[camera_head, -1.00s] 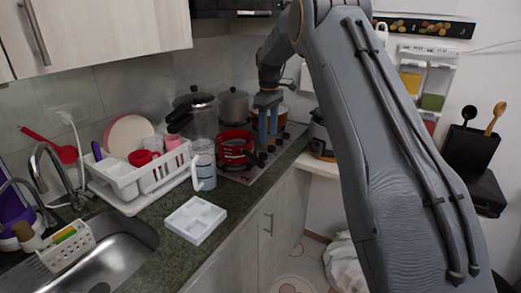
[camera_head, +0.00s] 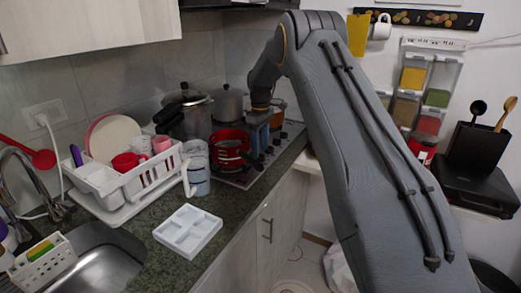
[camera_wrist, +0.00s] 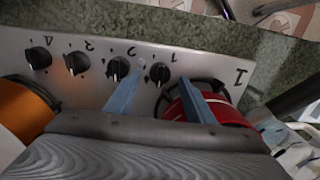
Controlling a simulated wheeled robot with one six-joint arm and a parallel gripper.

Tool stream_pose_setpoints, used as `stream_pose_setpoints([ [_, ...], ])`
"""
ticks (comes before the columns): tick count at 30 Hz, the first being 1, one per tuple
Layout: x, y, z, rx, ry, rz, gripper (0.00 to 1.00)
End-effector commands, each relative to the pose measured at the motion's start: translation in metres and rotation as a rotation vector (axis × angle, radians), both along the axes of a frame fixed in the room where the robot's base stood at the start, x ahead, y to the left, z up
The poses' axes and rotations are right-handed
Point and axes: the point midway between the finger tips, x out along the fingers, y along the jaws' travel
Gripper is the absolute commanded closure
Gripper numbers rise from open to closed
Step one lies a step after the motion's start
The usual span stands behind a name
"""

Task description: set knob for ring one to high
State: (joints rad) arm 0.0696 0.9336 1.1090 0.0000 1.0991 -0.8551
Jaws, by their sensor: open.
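In the wrist view, a silver hob panel with a row of black knobs lies across the picture, its numbers upside down. The knob marked 1 (camera_wrist: 159,74) is the rightmost, with knob 2 (camera_wrist: 118,68) to its left. My gripper (camera_wrist: 162,80) is open. Its two blue fingertips appear on either side of knob 1; I cannot tell whether they touch it. Knob 1's exact setting is too small to read. In the head view, my gripper (camera_head: 260,150) points down over the hob (camera_head: 240,180), beside the red pot (camera_head: 230,146); the knobs are not clear there.
Steel pots (camera_head: 228,105) stand at the back of the hob. A pale jug (camera_head: 197,168), a white dish rack (camera_head: 135,185) and a white divided tray (camera_head: 187,231) are on the counter to the left. An orange pot (camera_wrist: 22,112) shows in the wrist view.

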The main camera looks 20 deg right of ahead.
Motion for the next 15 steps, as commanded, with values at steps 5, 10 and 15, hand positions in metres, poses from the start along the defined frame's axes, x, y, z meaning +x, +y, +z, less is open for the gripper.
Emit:
stream_pose_setpoints([
  [5, 0.000, 0.000, -0.017, 0.000, 0.000, 0.000, 0.51],
  [10, 0.000, 0.000, -0.023, 0.000, 0.000, 0.000, 0.51],
  [15, 0.000, 0.000, -0.023, 0.000, 0.000, 0.000, 0.51],
])
